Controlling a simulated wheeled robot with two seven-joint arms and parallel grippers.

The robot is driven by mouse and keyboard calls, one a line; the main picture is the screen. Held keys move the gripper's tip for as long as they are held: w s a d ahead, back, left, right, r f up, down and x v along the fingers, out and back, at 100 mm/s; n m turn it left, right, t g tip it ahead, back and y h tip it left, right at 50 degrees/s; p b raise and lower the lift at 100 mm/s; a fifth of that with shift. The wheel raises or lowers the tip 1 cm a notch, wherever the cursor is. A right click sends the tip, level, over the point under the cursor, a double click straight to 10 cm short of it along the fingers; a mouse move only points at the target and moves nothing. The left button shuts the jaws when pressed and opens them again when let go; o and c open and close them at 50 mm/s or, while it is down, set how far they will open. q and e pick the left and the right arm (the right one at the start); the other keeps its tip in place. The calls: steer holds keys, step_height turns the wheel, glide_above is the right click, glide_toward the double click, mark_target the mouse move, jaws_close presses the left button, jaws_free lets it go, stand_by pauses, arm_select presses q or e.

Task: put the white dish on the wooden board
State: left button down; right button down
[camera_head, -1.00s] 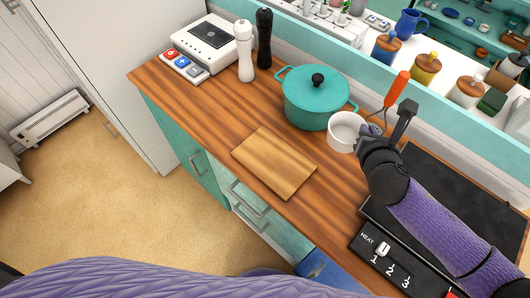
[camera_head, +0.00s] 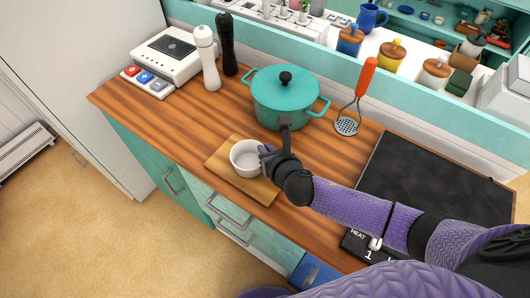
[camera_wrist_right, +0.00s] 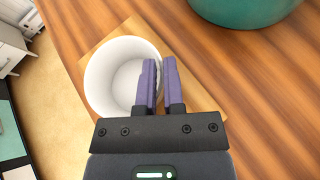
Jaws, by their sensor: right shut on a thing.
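The white dish (camera_head: 245,160) is a small round bowl, upright and empty inside. It is over the wooden board (camera_head: 225,153), a light rectangular plank on the counter; I cannot tell whether it touches the board. My right gripper (camera_head: 268,155) is shut on the dish's right rim. In the right wrist view the purple fingers (camera_wrist_right: 159,85) pinch the wall of the dish (camera_wrist_right: 112,70), one inside and one outside. Part of the board (camera_wrist_right: 195,92) shows around the dish there. My left gripper is not in view.
A teal pot (camera_head: 282,98) with a lid stands behind the board. An orange-handled masher (camera_head: 357,95) stands to its right, beside the dark cooktop (camera_head: 440,180). White (camera_head: 207,60) and black (camera_head: 227,45) mills stand at the back left. The counter left of the board is clear.

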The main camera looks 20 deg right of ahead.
steer(key=c, duration=0.7)
jaws_free()
steer(key=shift+c, duration=0.2)
steer(key=shift+r, duration=0.15)
steer(key=p+v, duration=0.4)
steer(key=v, duration=0.8)
